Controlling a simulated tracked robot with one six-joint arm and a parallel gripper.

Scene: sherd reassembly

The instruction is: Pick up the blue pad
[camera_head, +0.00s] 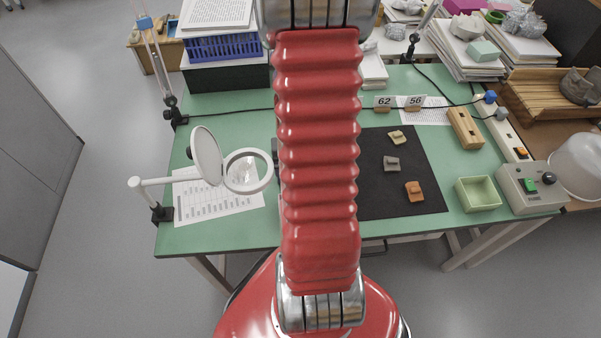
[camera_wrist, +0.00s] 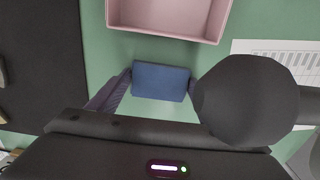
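The blue pad (camera_wrist: 160,81) is a small dark blue block in the wrist view, over the green table top. My gripper (camera_wrist: 160,84) has one fingertip at each short end of the pad, with no clear gap, and looks shut on it. The right finger is mostly hidden by a dark round knob-like shape in front. I cannot tell whether the pad is resting on the table or lifted. In the head view, my red arm hides the pad and gripper.
A pink tray (camera_wrist: 168,32) lies just beyond the pad. A black mat (camera_head: 374,197) holds several sherds. A magnifier (camera_head: 247,171) stands at left over a printed sheet (camera_head: 213,205). A pale green tray (camera_head: 478,194) and a switch box (camera_head: 530,187) are at right.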

